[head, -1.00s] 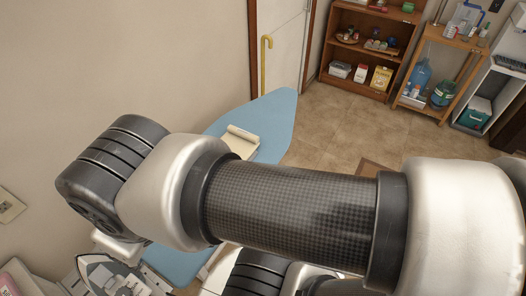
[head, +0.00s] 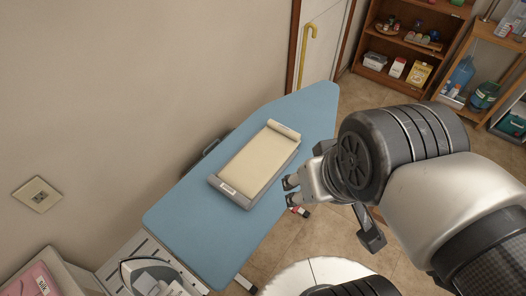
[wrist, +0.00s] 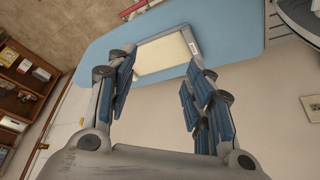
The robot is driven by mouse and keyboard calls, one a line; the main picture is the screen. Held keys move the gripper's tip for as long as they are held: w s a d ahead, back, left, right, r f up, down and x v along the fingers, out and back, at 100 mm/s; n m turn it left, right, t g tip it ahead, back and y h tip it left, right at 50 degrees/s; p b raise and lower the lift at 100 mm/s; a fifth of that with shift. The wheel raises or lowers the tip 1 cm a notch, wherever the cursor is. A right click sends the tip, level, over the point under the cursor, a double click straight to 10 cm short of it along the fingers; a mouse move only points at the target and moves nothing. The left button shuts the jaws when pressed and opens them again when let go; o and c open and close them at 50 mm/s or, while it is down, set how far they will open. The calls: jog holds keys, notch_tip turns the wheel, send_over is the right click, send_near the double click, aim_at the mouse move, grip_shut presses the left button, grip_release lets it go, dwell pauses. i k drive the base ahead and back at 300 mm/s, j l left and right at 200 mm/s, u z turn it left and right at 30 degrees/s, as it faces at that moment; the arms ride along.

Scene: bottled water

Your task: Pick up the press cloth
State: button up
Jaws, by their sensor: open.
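The press cloth (head: 259,160) is a cream sheet with a rolled far end. It lies on a flat grey tray or backing (head: 233,195) with a small label, on the blue ironing board (head: 185,220). My gripper (head: 290,191) is just right of the cloth in the head view, apart from it, above the board's right edge. In the wrist view, the open fingers (wrist: 160,72) are spread and empty, with the cream cloth (wrist: 165,54) beyond and between their tips. Part of its near edge is close to the left finger.
An iron (head: 150,276) stands on the rest at the board's near end. A pink item (head: 32,282) lies at the lower left. The wall is close along the board's left side. Wooden shelves (head: 410,40) with goods stand at the far right.

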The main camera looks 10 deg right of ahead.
aim_at(250, 170)
jog(key=u, duration=0.75)
jog(key=i+l+u, duration=0.2)
jog(key=l+u, duration=0.2)
jog(key=l, duration=0.5)
jog(key=l+u, duration=0.35)
jog(key=l, duration=0.5)
jog(key=l+u, duration=0.4)
jog(key=l, duration=0.55)
